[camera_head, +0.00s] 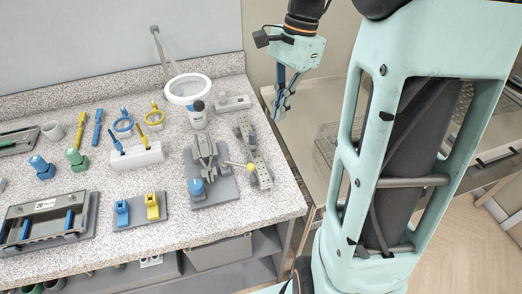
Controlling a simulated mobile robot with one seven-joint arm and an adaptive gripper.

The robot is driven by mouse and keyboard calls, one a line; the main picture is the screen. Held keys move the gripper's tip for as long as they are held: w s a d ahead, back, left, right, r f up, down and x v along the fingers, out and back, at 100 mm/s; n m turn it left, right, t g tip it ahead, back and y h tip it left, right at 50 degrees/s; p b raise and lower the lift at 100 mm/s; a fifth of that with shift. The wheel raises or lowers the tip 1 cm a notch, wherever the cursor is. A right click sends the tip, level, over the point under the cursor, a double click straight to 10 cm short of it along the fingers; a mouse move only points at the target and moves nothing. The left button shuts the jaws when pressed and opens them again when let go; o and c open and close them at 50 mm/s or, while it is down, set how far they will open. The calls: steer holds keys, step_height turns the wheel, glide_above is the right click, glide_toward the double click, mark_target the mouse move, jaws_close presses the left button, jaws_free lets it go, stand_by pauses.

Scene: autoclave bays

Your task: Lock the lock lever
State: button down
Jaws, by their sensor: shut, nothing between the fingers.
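A grey clamp-like fixture (206,157) stands on a dark grey plate (219,190) at the right part of the counter, with a blue knob (196,186) at its front. Beside it is a perforated grey bracket (262,174) with a short lever ending in a yellow ball (250,167). I cannot tell which of these is the lock lever, nor its locked state. My gripper (279,114) is shut and empty, pointing down beyond the counter's right edge. It is apart from both fixtures, to their upper right in the picture.
A ring magnifier lamp (188,89) stands behind the fixtures. To the left are a white tool holder (137,158), blue and yellow blocks on a plate (138,224) and a grey tray (84,220). A wire basket (325,145) sits on the right-hand bench, partly behind my arm.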

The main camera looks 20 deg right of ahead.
mark_target(238, 165)
steer(key=x, duration=1)
steer(key=shift+s+a+f, duration=0.15)
steer(key=shift+s+a, duration=0.15)
steer(key=shift+a, duration=0.3)
steer(key=shift+s+a+f, duration=0.1)
steer(key=shift+s+a, duration=0.2)
steer(key=shift+a, duration=0.25)
steer(key=shift+s+a+f, duration=0.15)
steer(key=shift+s+a, duration=0.1)
steer(key=shift+a, duration=0.35)
